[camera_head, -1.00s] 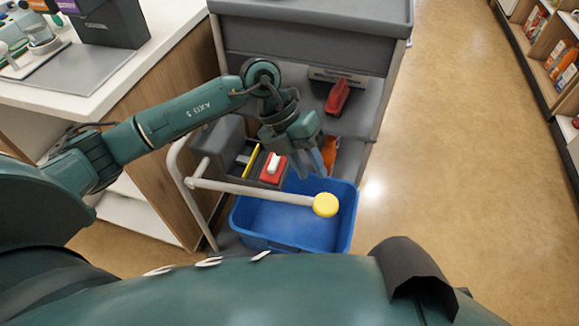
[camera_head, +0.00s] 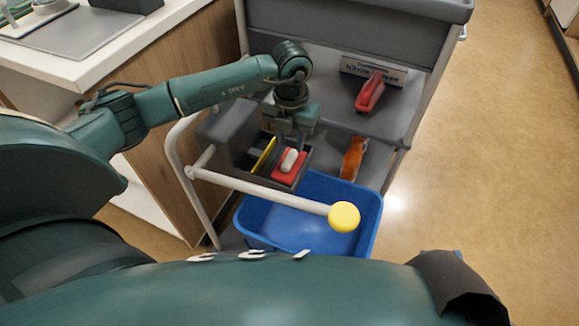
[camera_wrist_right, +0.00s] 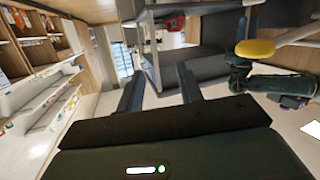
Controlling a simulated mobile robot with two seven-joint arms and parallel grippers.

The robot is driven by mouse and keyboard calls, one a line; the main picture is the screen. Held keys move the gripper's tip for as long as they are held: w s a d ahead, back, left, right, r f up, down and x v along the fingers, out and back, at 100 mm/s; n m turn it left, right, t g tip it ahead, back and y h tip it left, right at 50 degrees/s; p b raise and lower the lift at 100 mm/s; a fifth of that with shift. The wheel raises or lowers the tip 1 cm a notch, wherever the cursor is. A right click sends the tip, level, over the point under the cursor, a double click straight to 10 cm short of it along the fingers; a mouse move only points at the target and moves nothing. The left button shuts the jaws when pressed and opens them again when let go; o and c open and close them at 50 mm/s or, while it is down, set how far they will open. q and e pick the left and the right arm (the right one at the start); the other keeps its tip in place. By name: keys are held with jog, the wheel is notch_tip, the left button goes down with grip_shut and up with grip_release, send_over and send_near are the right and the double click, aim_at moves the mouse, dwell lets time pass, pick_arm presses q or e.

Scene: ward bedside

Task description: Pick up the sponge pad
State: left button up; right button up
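A dark caddy (camera_head: 301,178) on the cart holds a red block with a white top (camera_head: 289,163) and a thin yellow piece with grey beside it (camera_head: 262,156). I cannot tell for sure which of these is the sponge pad. My left gripper (camera_head: 289,143) points down just behind the red block, over the caddy. Its fingers look apart with nothing visible between them; the tips are small and partly hard to see. My right gripper (camera_wrist_right: 160,88) is open and empty in the right wrist view, away from the caddy.
A blue bin (camera_head: 300,228) stands in front of the caddy. A pale rail with a yellow knob (camera_head: 343,216) crosses above it. A red item (camera_head: 370,92) and an orange item (camera_head: 353,158) sit on the cart. A white counter (camera_head: 100,50) is at left; open floor lies right.

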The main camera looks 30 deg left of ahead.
aim_at(290, 156)
pick_arm(q)
notch_tip(290, 156, down, 5)
jog(key=shift+f+b, duration=0.1)
jog(key=shift+b, duration=0.6)
pick_arm(e)
jog(key=shift+w+a+r+t+y, duration=0.1)
jog(key=shift+w+a+t+y, duration=0.1)
jog(key=shift+t+y, duration=0.25)
pick_arm(q)
jog(key=shift+c, duration=0.4)
grip_shut()
